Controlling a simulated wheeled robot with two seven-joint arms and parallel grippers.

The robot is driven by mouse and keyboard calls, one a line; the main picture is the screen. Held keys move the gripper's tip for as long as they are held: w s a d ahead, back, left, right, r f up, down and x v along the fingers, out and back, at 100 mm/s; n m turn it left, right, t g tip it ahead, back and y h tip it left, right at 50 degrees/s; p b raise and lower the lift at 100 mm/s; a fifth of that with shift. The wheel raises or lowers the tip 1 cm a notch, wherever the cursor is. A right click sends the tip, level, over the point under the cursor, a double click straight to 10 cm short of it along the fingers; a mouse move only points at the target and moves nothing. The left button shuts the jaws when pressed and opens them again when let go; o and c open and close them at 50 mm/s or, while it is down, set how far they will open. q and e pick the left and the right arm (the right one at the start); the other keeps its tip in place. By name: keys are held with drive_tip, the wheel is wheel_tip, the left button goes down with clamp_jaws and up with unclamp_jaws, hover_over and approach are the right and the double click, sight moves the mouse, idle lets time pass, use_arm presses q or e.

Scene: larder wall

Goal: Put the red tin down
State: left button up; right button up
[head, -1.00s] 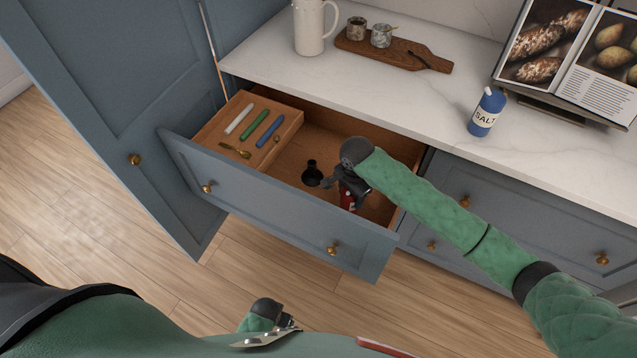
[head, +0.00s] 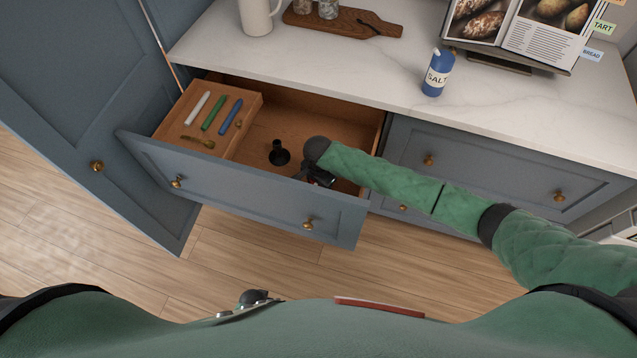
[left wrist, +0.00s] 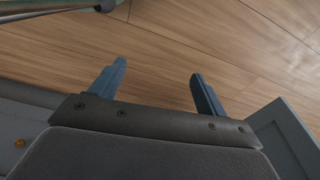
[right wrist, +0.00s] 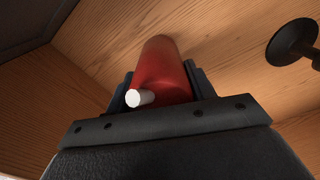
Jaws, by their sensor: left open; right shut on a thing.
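The red tin (right wrist: 163,70) shows in the right wrist view, a red cylinder with a small white spout or knob at its near end. My right gripper (right wrist: 160,80) is shut on it, one finger on each side. The tin is inside the open drawer (head: 240,190), over its wooden floor; I cannot tell whether it touches the floor. In the head view my right gripper (head: 318,178) is down in the drawer's right part and hides the tin. My left gripper (left wrist: 152,85) is open and empty above the wooden floor of the room.
A black round-based object (head: 279,153) stands in the drawer left of my right gripper. A raised wooden tray (head: 240,133) at the drawer's left holds white, green and blue sticks and a brass piece. A blue salt container (head: 437,74) stands on the counter (head: 350,70).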

drive_tip(key=o, duration=1.1)
drive_tip(key=shift+f, duration=0.1)
drive_tip(key=shift+r, duration=0.4)
wheel_tip(320, 180, up, 11)
drive_tip(key=shift+f+b, duration=0.2)
drive_tip(key=shift+b, duration=1)
use_arm(q)
wheel_tip(320, 180, up, 6)
drive_tip(key=w+d, duration=0.1)
drive_tip(key=shift+d+g, duration=0.3)
use_arm(e)
drive_tip(key=shift+r, duration=0.45)
use_arm(q)
drive_tip(key=shift+f, duration=0.1)
